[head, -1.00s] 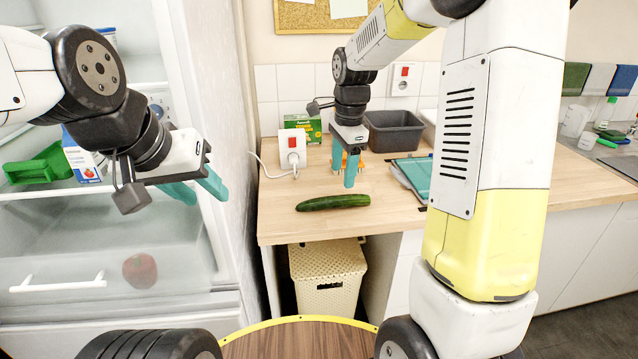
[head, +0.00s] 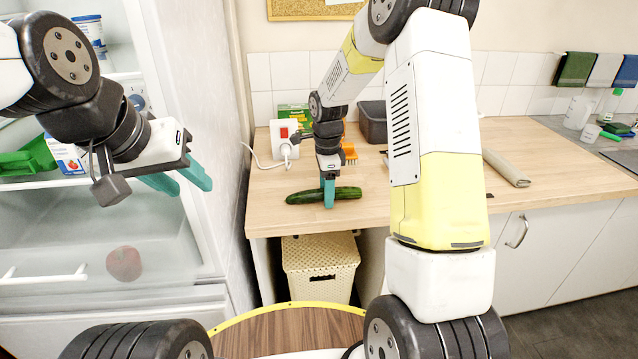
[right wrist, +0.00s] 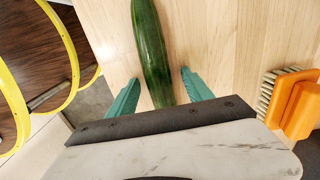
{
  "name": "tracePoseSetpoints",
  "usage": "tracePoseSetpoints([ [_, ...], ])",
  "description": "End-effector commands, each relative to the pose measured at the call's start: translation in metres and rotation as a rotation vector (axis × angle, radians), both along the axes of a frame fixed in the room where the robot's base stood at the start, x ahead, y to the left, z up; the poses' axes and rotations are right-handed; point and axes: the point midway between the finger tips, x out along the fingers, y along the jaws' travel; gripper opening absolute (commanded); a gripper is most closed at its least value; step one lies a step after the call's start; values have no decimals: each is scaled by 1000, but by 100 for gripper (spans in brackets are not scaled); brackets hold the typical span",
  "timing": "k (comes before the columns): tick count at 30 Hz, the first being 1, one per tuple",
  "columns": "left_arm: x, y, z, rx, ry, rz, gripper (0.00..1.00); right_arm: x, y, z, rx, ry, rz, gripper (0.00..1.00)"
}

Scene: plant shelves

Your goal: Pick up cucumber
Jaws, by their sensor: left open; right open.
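The dark green cucumber (head: 347,193) lies flat on the wooden counter near its front edge. My right gripper (head: 329,200) is right over the cucumber, pointing down, with its teal fingers hiding part of it. In the right wrist view the cucumber (right wrist: 150,50) runs between the two open fingers of the right gripper (right wrist: 155,95), with a gap on each side. My left gripper (head: 185,182) is open and empty in front of the open fridge, at the left.
An orange brush (right wrist: 292,100) lies beside the right gripper. A white socket box (head: 285,138), a green box (head: 294,114) and a grey bin (head: 373,122) stand behind. A beige rolled item (head: 506,167) lies to the right. A woven basket (head: 320,268) is under the counter.

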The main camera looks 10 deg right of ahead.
Motion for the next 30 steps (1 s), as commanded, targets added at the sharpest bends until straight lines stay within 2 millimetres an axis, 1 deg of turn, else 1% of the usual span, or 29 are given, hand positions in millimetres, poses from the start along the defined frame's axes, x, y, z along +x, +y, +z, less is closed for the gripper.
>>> tracePoseSetpoints([
  [5,0,0,0,0,0,0,41,0,0,0,0,-1,0,59],
  [6,0,0,0,0,0,0,41,0,0,0,0,-1,0,55],
  [8,0,0,0,0,0,0,41,0,0,0,0,-1,0,43],
  [12,0,0,0,0,0,0,41,0,0,0,0,-1,0,16],
  [14,0,0,0,0,0,0,41,0,0,0,0,-1,0,4],
  [15,0,0,0,0,0,0,41,0,0,0,0,-1,0,0],
  [25,0,0,0,0,0,0,41,0,0,2,0,-2,0,0],
  [30,0,0,0,0,0,0,41,1,0,12,1,-4,-1,0],
])
